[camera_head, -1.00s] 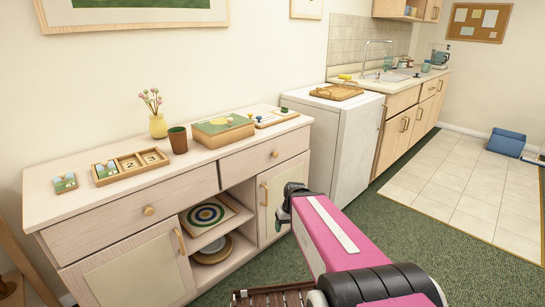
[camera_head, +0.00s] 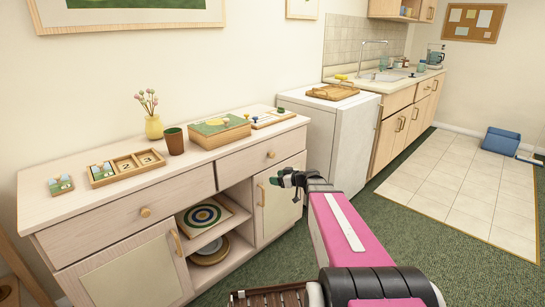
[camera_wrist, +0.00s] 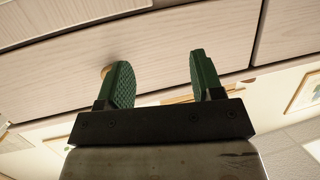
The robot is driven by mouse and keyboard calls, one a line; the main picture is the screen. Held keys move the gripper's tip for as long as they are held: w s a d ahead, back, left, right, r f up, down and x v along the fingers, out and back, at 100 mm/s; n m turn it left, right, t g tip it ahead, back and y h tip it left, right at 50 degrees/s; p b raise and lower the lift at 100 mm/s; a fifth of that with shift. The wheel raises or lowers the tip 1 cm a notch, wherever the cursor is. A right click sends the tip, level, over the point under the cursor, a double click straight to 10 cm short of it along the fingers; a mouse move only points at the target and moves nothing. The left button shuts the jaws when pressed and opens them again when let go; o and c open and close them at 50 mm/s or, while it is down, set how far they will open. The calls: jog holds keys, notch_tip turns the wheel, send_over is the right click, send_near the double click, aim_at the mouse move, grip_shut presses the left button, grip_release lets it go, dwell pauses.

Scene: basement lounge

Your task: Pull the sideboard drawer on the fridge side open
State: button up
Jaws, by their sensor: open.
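The light wood sideboard (camera_head: 105,218) stands along the wall. Its fridge-side drawer (camera_head: 245,162) is shut flush and has a round wooden knob (camera_head: 271,154). My gripper (camera_head: 281,179) is open and empty, just below and slightly right of that knob in the head view. In the wrist view, the green finger pads (camera_wrist: 160,82) stand apart before a pale drawer front (camera_wrist: 170,40). A round knob (camera_wrist: 105,71) there shows partly behind the left finger, outside the gap between the fingers. I cannot tell whether that finger touches it.
A white fridge (camera_head: 335,135) with a wooden tray (camera_head: 332,92) on top stands right of the sideboard. A box (camera_head: 218,130), a brown cup (camera_head: 174,141) and a yellow vase (camera_head: 153,127) stand on the sideboard. Green carpet (camera_head: 400,240) lies clear at right.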

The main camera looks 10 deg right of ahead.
aim_at(273, 155)
jog(key=w+d+r+t, duration=0.4)
jog(key=w+d+t, duration=0.1)
jog(key=w+d, duration=0.1)
jog(key=shift+n, duration=0.4)
jog(key=x, duration=1)
jog(key=shift+w+a+f, duration=0.1)
jog(key=shift+a+f, duration=0.05)
jog(key=shift+a, duration=0.05)
grip_shut()
